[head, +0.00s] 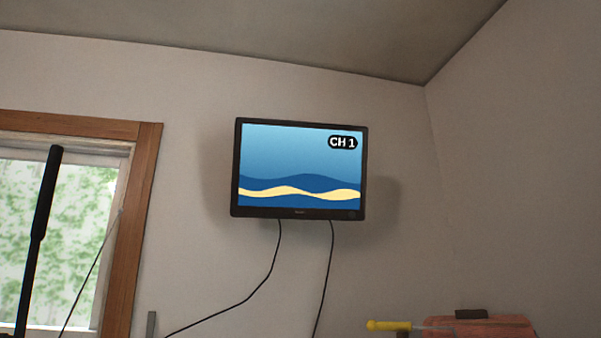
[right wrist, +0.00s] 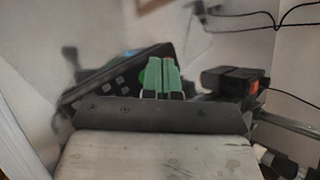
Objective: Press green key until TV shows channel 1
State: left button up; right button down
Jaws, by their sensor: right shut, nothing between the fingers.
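The TV (head: 300,168) hangs on the wall in the head view. Its screen is on, with blue and cream waves and the label "CH 1" at the upper right. In the right wrist view, my right gripper (right wrist: 163,66) is shut and empty, its two green fingers side by side. Just beyond and left of them is a tilted dark device (right wrist: 112,88) with several grey keys. My left gripper is in neither view.
A black device (right wrist: 234,78) with an orange-red part stands right of the fingers. Dark cables (right wrist: 270,22) run along the wall behind. The head view shows a wood-framed window (head: 133,230), a reddish box (head: 480,327) and a yellow-handled tool (head: 388,325).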

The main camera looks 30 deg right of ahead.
jog(key=shift+r, duration=0.35)
notch_tip(320, 180, up, 6)
jog(key=p, duration=0.2)
dwell(0.4)
dwell(1.0)
